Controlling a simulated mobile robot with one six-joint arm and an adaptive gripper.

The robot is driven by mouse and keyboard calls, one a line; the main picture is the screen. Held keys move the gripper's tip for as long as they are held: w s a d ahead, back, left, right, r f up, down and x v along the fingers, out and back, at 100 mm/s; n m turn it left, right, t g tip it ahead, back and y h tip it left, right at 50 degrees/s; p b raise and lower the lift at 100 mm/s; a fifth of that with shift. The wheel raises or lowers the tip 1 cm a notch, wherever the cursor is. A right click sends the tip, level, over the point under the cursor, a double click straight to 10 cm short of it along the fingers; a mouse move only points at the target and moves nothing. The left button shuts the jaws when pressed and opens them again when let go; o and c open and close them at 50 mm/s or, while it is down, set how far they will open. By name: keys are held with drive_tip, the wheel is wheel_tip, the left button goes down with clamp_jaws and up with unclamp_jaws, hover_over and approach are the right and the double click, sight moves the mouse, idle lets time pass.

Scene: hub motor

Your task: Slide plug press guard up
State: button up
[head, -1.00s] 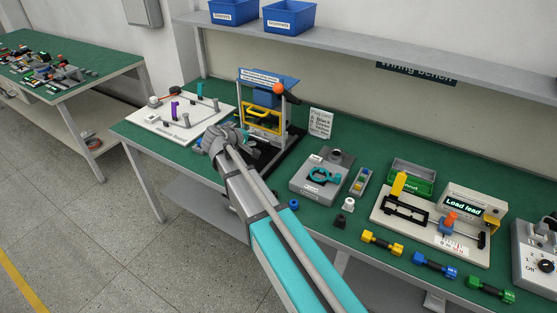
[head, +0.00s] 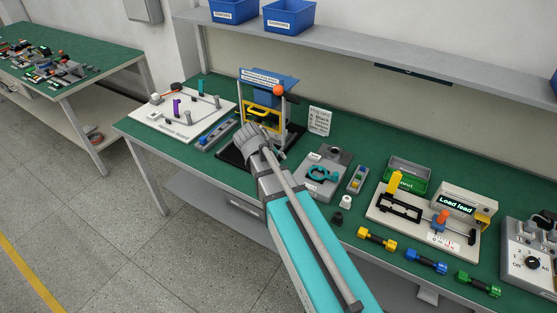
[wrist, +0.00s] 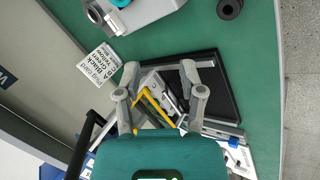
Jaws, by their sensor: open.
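The plug press (head: 270,92) stands on the green bench, with a blue sign on top and an orange ball on its lever. Its yellow guard (head: 257,112) is low on the front of the frame. My gripper (head: 257,136) is in front of the press and covers its lower part in the head view. In the wrist view my gripper (wrist: 160,78) is open. Part of the yellow guard (wrist: 152,108) shows between its two spread fingers. I cannot tell whether a finger touches it.
Left of the press are a white harness board (head: 170,120) and a slim blue-grey holder (head: 217,134). On the right are a printed card (head: 320,121), a grey fixture with a teal clamp (head: 325,172) and a green bin (head: 408,176). A shelf hangs above.

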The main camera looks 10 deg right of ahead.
drive_tip(key=shift+s+d+y, duration=0.1)
drive_tip(key=shift+s+y, duration=0.2)
drive_tip(key=shift+s, duration=0.4)
drive_tip(key=n+t+h+b, duration=0.6)
drive_tip(key=t+b, duration=0.2)
approach(255, 113)
drive_tip(key=v, duration=0.3)
drive_tip(key=shift+r, duration=0.1)
drive_tip(key=b+x, duration=0.1)
drive_tip(key=x, duration=0.5)
drive_tip(key=b+x, duration=0.2)
drive_tip(key=x, duration=0.5)
drive_tip(key=shift+w+d+f, duration=0.1)
drive_tip(key=shift+w+f, duration=0.15)
drive_tip(key=shift+f, duration=0.05)
